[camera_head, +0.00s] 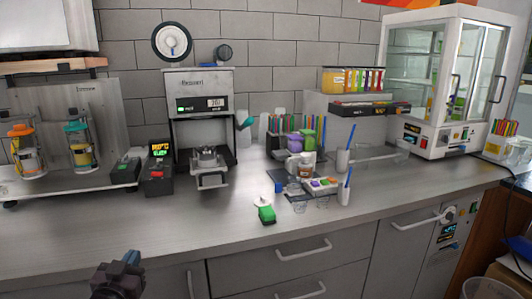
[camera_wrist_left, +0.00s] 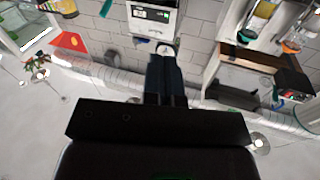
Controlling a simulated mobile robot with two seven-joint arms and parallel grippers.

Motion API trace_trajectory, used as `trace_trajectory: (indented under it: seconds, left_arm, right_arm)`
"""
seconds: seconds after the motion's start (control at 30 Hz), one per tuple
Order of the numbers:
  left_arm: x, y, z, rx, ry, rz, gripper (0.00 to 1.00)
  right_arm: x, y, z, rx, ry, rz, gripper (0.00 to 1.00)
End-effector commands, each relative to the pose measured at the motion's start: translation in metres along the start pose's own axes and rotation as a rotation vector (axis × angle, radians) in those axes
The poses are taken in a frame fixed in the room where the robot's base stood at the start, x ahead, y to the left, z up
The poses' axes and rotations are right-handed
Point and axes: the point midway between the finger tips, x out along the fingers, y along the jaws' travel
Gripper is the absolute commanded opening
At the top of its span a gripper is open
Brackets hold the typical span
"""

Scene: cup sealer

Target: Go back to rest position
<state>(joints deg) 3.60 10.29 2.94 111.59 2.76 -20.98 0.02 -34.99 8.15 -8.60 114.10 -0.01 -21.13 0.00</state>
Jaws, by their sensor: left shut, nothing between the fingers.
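My left gripper (camera_head: 131,257) shows at the bottom left of the head view, in front of the counter's front edge and apart from everything on it. In the left wrist view its two dark fingers (camera_wrist_left: 166,52) lie together, with nothing between them. My right gripper is in neither view. The cup sealer (camera_head: 201,100) stands against the tiled wall in the head view, with a holder (camera_head: 208,165) at its front.
The grey counter (camera_head: 110,215) is bare at the front left. A green-topped item (camera_head: 266,214) lies near its front edge. A tray (camera_head: 318,186) with small coloured items stands right of centre. A glass display cabinet (camera_head: 436,80) stands at the right. Drawer handles (camera_head: 303,249) stick out below.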

Motion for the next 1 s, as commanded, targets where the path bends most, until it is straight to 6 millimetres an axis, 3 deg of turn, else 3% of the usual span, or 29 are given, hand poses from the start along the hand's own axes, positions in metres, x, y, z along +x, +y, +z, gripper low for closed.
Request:
trace_trajectory:
  seconds: [0.03, 0.2, 0.43, 0.6, 0.8, 1.0]
  left_arm:
    - [-0.016, 0.008, 0.022, 0.01, -0.045, 0.01, 0.0]
    - [-0.069, 0.032, 0.083, 0.026, -0.17, 0.047, 0.0]
    - [-0.151, 0.059, 0.155, 0.001, -0.349, 0.089, 0.0]
    - [-0.217, 0.068, 0.2, -0.022, -0.483, 0.095, 0.0]
    - [-0.27, 0.062, 0.229, -0.031, -0.587, 0.075, 0.0]
    - [-0.286, 0.06, 0.237, -0.033, -0.618, 0.069, 0.0]
  right_arm:
    - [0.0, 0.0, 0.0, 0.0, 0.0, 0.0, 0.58]
    - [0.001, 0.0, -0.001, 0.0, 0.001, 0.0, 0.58]
    - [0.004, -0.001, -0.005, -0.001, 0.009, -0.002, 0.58]
    - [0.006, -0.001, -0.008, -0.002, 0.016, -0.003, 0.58]
    - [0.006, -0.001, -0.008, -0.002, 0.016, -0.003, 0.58]
    - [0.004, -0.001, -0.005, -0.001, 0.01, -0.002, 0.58]
